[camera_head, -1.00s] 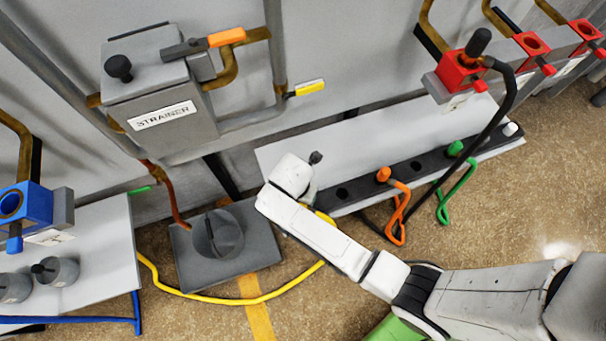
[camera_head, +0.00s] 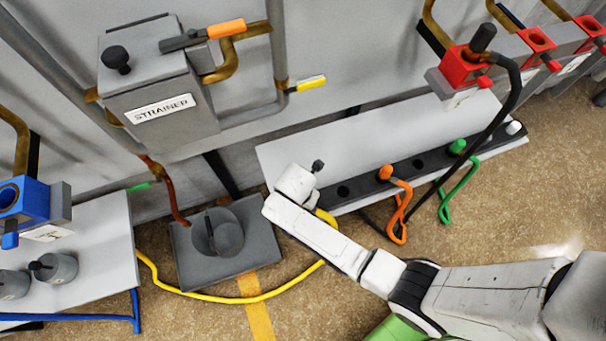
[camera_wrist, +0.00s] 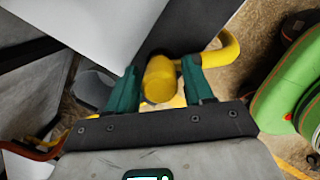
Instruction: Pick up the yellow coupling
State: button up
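In the wrist view, the yellow coupling (camera_wrist: 160,80) stands between the two green fingers of my gripper (camera_wrist: 160,75). The fingers are spread on either side of it, very close to its sides; I cannot make out whether they touch it. A yellow hose (camera_wrist: 222,50) bends away behind the right finger. In the head view, my white wrist hides the gripper and the coupling.
Orange (camera_head: 385,173) and green (camera_head: 457,147) couplings with hoses sit in the rack to the right. A grey pedestal (camera_head: 255,270) with a round knob stands left of my wrist. The strainer box (camera_head: 160,85) is above left. The yellow hose loops across the floor.

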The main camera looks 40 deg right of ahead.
grip_shut()
dwell(0.3)
